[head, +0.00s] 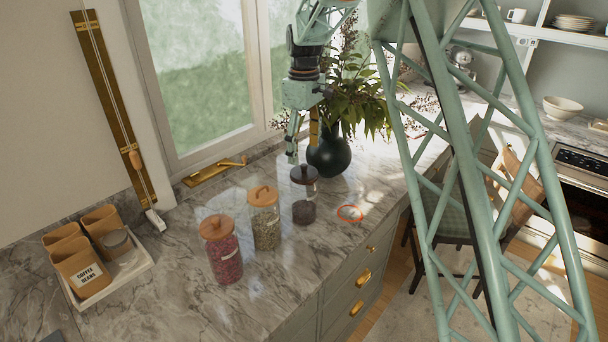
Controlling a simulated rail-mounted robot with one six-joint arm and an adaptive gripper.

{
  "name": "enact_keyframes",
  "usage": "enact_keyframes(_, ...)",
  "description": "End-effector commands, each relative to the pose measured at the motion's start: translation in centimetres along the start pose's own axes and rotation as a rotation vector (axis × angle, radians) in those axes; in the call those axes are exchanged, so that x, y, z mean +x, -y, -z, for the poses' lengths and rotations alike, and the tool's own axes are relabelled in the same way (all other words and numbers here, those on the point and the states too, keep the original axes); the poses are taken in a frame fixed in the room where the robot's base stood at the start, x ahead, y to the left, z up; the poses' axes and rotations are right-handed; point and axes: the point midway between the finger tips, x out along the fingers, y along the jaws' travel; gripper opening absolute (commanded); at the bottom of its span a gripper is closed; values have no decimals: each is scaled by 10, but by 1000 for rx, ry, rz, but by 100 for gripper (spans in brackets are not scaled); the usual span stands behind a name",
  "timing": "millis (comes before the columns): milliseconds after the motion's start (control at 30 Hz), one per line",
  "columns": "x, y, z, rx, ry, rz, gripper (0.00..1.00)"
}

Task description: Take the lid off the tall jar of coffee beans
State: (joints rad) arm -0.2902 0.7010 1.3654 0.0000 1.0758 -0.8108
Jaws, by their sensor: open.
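A glass jar (304,211) with dark contents, which look like coffee beans, stands upright on the marble counter. Its dark knobbed lid (304,174) is on top. My gripper (302,148) points down just above and behind this lid in the picture. Its fingers are apart, with nothing seen between them. I cannot tell the exact gap between the fingertips and the lid. A red ring (350,213) shows flat on the counter to the right of the jar.
A jar with pale contents (265,229) and one with red contents (225,262) stand to the left. A dark vase (329,158) with leafy branches is close behind my gripper. A white tray (112,278) with orange canisters is far left. The counter's front edge is near.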

Motion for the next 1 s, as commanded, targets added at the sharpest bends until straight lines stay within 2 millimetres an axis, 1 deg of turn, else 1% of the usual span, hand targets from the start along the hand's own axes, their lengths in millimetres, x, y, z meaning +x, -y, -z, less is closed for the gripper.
enact_keyframes(100, 13, 0, 0, 0, 0, 0, 70)
enact_keyframes(200, 20, 0, 0, 0, 0, 0, 70)
enact_keyframes(333, 24, 0, 0, 0, -1, -1, 70)
enact_keyframes(733, 26, 0, 0, 0, 0, 0, 70)
enact_keyframes(867, 33, -1, 0, 0, 1, 1, 70)
enact_keyframes(1000, 46, -2, 0, 0, 1, 1, 70)
